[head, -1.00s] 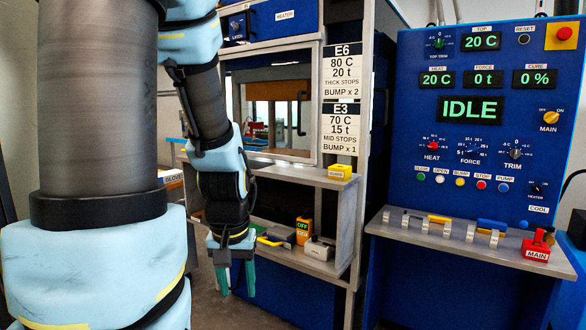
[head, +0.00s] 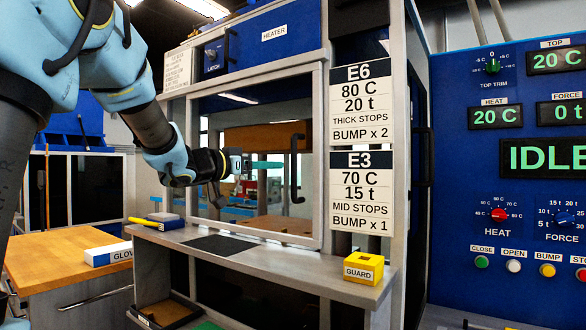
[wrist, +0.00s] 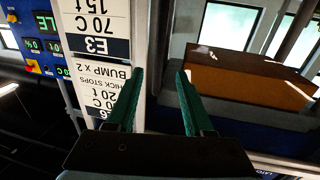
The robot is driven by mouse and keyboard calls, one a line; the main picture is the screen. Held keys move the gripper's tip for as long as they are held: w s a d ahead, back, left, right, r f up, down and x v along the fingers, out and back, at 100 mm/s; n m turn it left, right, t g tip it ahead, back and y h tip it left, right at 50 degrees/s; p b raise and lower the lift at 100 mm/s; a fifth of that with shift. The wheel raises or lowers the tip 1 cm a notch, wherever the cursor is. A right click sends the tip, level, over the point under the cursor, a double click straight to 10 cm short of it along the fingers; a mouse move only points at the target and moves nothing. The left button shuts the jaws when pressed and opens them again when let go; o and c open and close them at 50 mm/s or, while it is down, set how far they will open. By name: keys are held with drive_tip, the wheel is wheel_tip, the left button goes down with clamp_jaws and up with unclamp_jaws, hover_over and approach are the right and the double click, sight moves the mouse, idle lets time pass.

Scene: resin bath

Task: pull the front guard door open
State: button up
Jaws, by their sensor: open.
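The front guard door (head: 319,150) is a grey-framed clear panel on the front of the blue press, and it looks closed. A black upright bar handle (head: 297,168) stands near its right side. My gripper (head: 270,165) has green fingers and is in front of the door, left of the handle, pointing right toward it. The fingers look apart from the handle, though depth is hard to judge. In the wrist view my gripper (wrist: 155,85) is open, with nothing clearly between the fingers. The handle is not clearly made out there.
A shelf (head: 250,255) runs below the door, with a yellow GUARD box (head: 364,267) at its right end. Sign plates (head: 361,190) are on the post right of the door. A wooden-topped cabinet (head: 60,265) stands at left. The blue control panel (head: 510,200) is at right.

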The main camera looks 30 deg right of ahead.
sight(292, 165)
drive_tip(key=p+x, duration=0.2)
drive_tip(key=x, duration=0.7)
drive_tip(key=shift+w+d, duration=0.1)
drive_tip(key=shift+d, duration=0.25)
clamp_jaws()
idle(0.9)
